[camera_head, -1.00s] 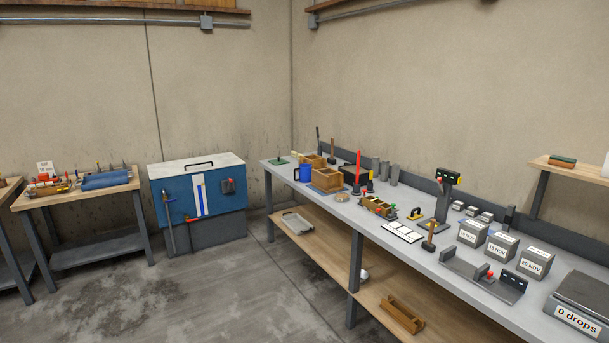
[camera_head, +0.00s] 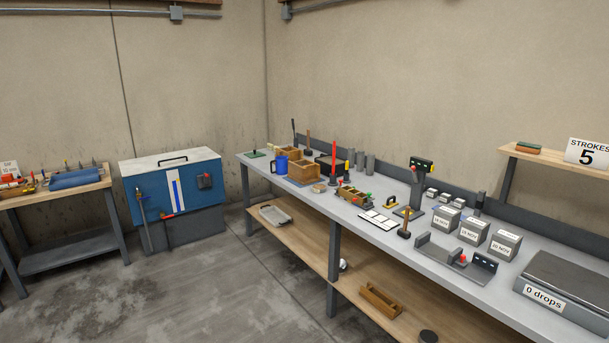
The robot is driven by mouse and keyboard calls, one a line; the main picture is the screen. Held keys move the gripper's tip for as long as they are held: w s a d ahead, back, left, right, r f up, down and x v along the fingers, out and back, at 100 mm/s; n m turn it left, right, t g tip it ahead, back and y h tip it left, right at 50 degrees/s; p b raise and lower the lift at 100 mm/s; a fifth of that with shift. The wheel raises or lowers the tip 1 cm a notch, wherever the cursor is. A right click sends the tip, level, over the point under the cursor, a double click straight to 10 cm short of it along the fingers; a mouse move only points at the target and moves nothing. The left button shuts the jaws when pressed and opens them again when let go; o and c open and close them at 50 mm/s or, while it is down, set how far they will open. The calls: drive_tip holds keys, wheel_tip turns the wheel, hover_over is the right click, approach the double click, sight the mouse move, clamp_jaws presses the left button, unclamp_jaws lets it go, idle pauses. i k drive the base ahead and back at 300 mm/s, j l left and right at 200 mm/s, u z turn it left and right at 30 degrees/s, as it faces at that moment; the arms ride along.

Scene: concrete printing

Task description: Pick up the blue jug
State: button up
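The blue jug (camera_head: 281,164) stands upright near the far left end of the long grey workbench (camera_head: 400,240). Its handle appears to be on its left side. Wooden box moulds stand just behind it and to its right. My gripper and arm do not show in this view.
Wooden moulds (camera_head: 303,170), a red upright rod (camera_head: 333,160), grey cylinders (camera_head: 369,164), labelled cubes (camera_head: 473,230) and a scale (camera_head: 565,289) crowd the bench. A blue cabinet (camera_head: 172,196) stands left of it. The concrete floor (camera_head: 225,290) in front is clear.

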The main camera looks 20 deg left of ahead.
sight(280, 161)
drive_tip(key=i+j+u, duration=1.2)
drive_tip(key=i, duration=0.45)
drive_tip(key=i+u, duration=0.35)
drive_tip(key=i, duration=0.5)
drive_tip(key=i+z, duration=0.15)
drive_tip(key=i, duration=0.35)
drive_tip(key=i+j+z, duration=0.15)
drive_tip(key=i, duration=0.4)
drive_tip(key=i+j+z, duration=0.1)
drive_tip(key=i, duration=0.4)
drive_tip(key=i+j+z, duration=0.15)
drive_tip(key=i+j, duration=0.15)
drive_tip(key=i, duration=0.2)
drive_tip(key=i+j+z, duration=0.25)
drive_tip(key=i+z, duration=0.2)
drive_tip(key=i+j+z, duration=0.35)
drive_tip(key=z, duration=0.15)
drive_tip(key=i+j+z, duration=0.25)
drive_tip(key=j+z, duration=0.2)
drive_tip(key=j, duration=0.15)
